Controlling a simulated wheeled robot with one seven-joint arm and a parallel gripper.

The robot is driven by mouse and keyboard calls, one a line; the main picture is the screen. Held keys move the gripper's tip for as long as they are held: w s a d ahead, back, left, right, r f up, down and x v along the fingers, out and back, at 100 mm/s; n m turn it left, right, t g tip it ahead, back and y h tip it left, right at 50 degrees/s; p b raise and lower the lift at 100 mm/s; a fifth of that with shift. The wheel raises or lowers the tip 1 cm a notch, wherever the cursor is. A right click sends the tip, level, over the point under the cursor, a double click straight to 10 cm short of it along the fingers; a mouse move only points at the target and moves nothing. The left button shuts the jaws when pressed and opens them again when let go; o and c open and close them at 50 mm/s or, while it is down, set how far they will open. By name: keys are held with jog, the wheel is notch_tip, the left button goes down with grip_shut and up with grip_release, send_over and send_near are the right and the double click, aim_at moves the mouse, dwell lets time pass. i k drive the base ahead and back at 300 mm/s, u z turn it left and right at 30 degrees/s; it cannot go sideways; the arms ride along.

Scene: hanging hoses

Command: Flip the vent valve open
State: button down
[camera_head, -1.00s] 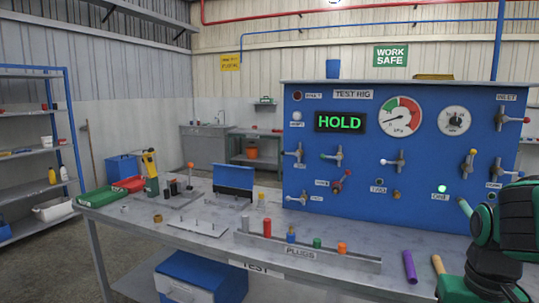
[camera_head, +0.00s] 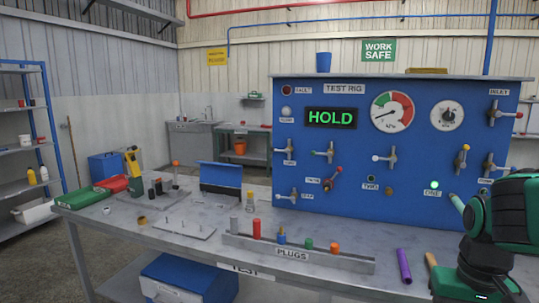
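The blue test rig panel (camera_head: 300,92) stands at the back of the bench and carries several small lever valves. The valve labels are too small to read surely, so I cannot tell which is the vent valve. A valve with a red lever (camera_head: 333,178) sits at the lower left, its lever slanting up to the right. Another valve (camera_head: 323,153) above it has its lever to the left. A valve with a yellow-tipped lever (camera_head: 462,159) points upward at the right. My gripper cannot be made out.
The bench (camera_head: 190,236) has a rack of plugs (camera_head: 300,255) along its front. A purple rod (camera_head: 404,266) and a tan-handled item (camera_head: 431,260) lie near my arm. The display (camera_head: 332,117) reads HOLD. A green lamp (camera_head: 435,185) is lit.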

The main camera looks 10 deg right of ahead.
aim_at(287, 150)
jog(key=k, duration=1.35)
jog(key=u, duration=0.15)
jog(key=i, duration=0.4)
jog(key=u, duration=0.6)
jog(key=i, duration=1.85)
jog(key=z, duration=0.6)
